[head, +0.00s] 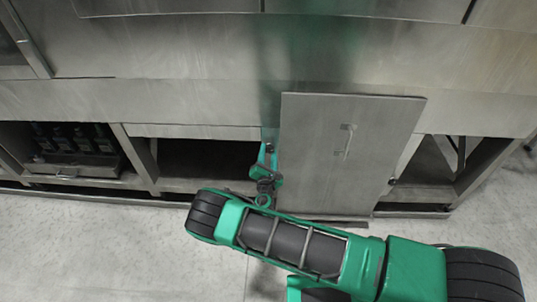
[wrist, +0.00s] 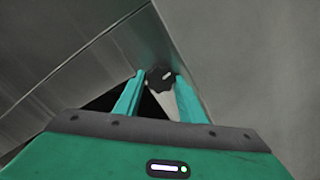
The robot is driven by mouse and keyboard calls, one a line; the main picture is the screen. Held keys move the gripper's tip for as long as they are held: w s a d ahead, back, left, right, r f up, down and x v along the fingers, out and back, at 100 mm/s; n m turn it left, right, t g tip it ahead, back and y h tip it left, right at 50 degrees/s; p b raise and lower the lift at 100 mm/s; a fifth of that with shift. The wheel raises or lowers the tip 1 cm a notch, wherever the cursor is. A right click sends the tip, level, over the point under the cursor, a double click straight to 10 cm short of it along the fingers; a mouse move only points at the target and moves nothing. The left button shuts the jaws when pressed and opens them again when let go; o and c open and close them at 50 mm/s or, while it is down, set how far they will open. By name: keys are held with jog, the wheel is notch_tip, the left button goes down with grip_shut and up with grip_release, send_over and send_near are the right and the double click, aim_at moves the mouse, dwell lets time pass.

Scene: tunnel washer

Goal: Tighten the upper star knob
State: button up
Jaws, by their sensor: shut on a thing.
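A dark star knob (wrist: 160,78) shows between my fingertips in the wrist view, close to the edge of a metal panel. My gripper (wrist: 160,84) is shut on this knob, with one teal finger on each side. In the head view my gripper (head: 268,148) is at the left edge of the upright grey panel (head: 310,165), near its upper part. The knob cannot be made out there. The panel has a small handle (head: 345,140) right of its middle.
An open dark bay (head: 205,160) lies left of the panel, and another opening (head: 432,162) lies right of it. Dark units (head: 75,140) stand in a bay at the far left. Steel cladding (head: 180,60) rises above. The pale floor (head: 90,245) in front is clear at left.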

jog(key=m, duration=0.5)
jog(key=shift+s+f+m, duration=0.1)
jog(key=shift+m, duration=0.3)
jog(key=m, duration=1.1)
jog(key=shift+m, duration=1.9)
jog(key=shift+s, duration=0.1)
jog(key=o, duration=0.8)
jog(key=shift+c, duration=0.2)
